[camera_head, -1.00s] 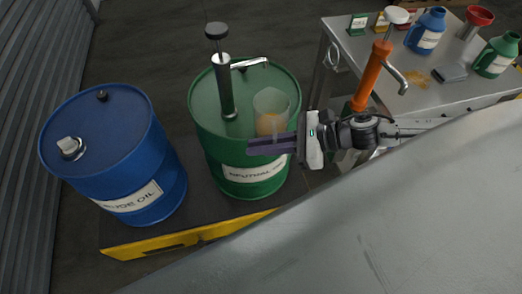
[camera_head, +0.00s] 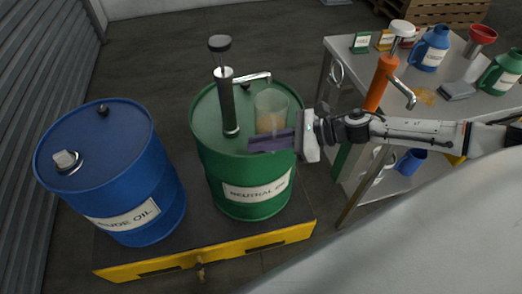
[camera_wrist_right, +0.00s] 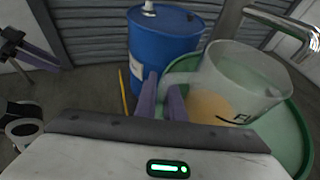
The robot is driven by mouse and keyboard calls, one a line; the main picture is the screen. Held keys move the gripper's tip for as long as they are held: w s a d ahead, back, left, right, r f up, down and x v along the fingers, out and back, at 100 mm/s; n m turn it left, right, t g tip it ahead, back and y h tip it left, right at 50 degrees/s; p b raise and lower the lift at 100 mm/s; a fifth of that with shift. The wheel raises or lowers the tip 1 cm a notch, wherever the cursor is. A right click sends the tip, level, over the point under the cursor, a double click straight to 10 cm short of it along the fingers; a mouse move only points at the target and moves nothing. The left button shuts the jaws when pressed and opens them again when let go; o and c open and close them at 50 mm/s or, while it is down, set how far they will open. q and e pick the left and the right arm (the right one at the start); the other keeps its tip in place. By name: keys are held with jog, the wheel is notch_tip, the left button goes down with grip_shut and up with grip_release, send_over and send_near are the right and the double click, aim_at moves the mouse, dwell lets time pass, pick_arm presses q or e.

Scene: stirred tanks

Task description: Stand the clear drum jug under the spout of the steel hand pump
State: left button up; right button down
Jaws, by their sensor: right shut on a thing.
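The clear drum jug (camera_head: 271,108), with orange-tan liquid low inside, is upright over the right part of the green drum's top (camera_head: 207,125). It also shows in the right wrist view (camera_wrist_right: 245,72). My right gripper (camera_head: 272,142) is shut on the jug's handle side; its fingers show in the wrist view (camera_wrist_right: 163,100). The steel hand pump (camera_head: 228,105) stands on the green drum, its spout (camera_head: 252,77) bending right, its tip just behind the jug's rim. Whether the jug's base touches the drum is unclear. My left gripper (camera_wrist_right: 28,48) shows partly in the wrist view; its opening is unclear.
A blue drum (camera_head: 110,180) stands left on the same yellow-edged pallet (camera_head: 215,250). At right, a steel table (camera_head: 350,75) holds an orange hand pump (camera_head: 378,85), a blue jug (camera_head: 430,48), a green jug (camera_head: 500,72) and a red funnel (camera_head: 480,38).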

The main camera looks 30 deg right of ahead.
aim_at(256, 128)
jog(key=shift+w+d+f+b, duration=0.1)
jog(key=shift+w+d+b, duration=0.25)
jog(key=shift+w, duration=0.35)
jog(key=shift+w+d+f+b, duration=0.1)
jog(key=shift+w+d+b, duration=0.1)
jog(key=shift+w+b, duration=0.35)
jog(key=shift+w+d+f+b, duration=0.1)
jog(key=shift+w+d+b, duration=0.15)
jog(key=shift+w, duration=0.25)
jog(key=shift+w+d+b, duration=0.1)
jog(key=shift+w+b, duration=0.15)
jog(key=shift+w, duration=0.25)
jog(key=shift+w+d+b, duration=0.25)
jog(key=shift+w+b, duration=0.1)
jog(key=shift+w, duration=0.1)
jog(key=shift+w+d, duration=0.15)
jog(key=shift+w, duration=0.1)
pick_arm(q)
jog(key=shift+w+d+f, duration=0.25)
jog(key=shift+d+f, duration=0.1)
jog(key=shift+f, duration=0.15)
jog(key=shift+w+d+f, duration=0.25)
jog(key=shift+d+f, duration=0.05)
jog(key=shift+f, duration=0.15)
pick_arm(e)
jog(key=shift+w, duration=0.1)
